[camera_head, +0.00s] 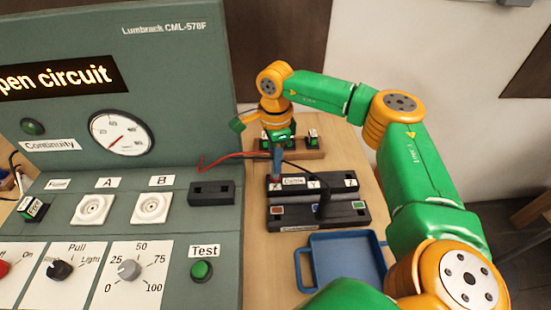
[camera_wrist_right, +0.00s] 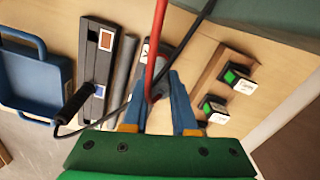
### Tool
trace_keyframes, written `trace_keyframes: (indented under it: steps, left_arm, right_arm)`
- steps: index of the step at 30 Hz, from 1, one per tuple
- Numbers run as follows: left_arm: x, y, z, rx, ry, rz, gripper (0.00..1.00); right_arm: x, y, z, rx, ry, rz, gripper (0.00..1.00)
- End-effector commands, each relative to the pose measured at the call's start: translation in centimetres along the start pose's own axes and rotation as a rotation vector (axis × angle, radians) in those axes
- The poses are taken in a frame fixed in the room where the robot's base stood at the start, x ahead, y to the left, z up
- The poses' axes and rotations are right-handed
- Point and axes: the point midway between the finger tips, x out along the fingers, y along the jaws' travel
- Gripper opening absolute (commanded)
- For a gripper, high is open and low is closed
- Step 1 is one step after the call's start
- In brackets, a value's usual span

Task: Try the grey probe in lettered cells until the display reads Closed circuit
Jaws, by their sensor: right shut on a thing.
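The display (camera_head: 55,78) shows "pen circuit", cut off at the left edge. My right gripper (camera_head: 277,170) points down at the left end of the lettered block (camera_head: 300,190), by its X cell; Y and Z labels lie to the right. In the right wrist view, the gripper (camera_wrist_right: 160,90) is shut on a probe at the end of a red lead (camera_wrist_right: 157,40). A black probe (camera_head: 323,204) stands in the colour-marked block (camera_head: 345,215). My left gripper is out of view.
A blue tray (camera_head: 347,238) lies in front of the blocks. A wooden rack (camera_head: 312,152) with green-ended pieces stands behind. The grey console (camera_head: 180,60) rises at left, with a gauge (camera_head: 122,133) and a green Test button (camera_head: 201,270). The black lead (camera_wrist_right: 105,120) crosses the blocks.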

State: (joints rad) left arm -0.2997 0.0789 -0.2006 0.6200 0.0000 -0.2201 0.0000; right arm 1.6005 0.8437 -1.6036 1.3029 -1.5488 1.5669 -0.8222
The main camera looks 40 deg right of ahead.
Motion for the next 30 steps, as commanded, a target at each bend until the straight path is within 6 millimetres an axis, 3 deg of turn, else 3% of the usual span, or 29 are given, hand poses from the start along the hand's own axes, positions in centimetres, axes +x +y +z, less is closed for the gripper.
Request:
trace_keyframes:
  steps: [23, 24, 27, 30]
  left_arm:
    - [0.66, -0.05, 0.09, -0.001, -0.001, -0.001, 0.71]
    - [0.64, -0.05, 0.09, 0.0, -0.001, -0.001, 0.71]
    - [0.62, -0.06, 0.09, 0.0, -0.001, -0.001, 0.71]
    - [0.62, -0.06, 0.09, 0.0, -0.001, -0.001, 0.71]
  right_arm:
    - [0.99, 0.0, 0.0, 0.0, 0.0, 0.0, 0.0]
    - [0.97, -0.01, 0.0, 0.0, 0.0, 0.0, 0.31]
    - [0.94, -0.01, 0.0, 0.0, 0.0, 0.0, 0.58]
    - [0.94, -0.01, 0.0, 0.0, 0.0, 0.0, 0.61]
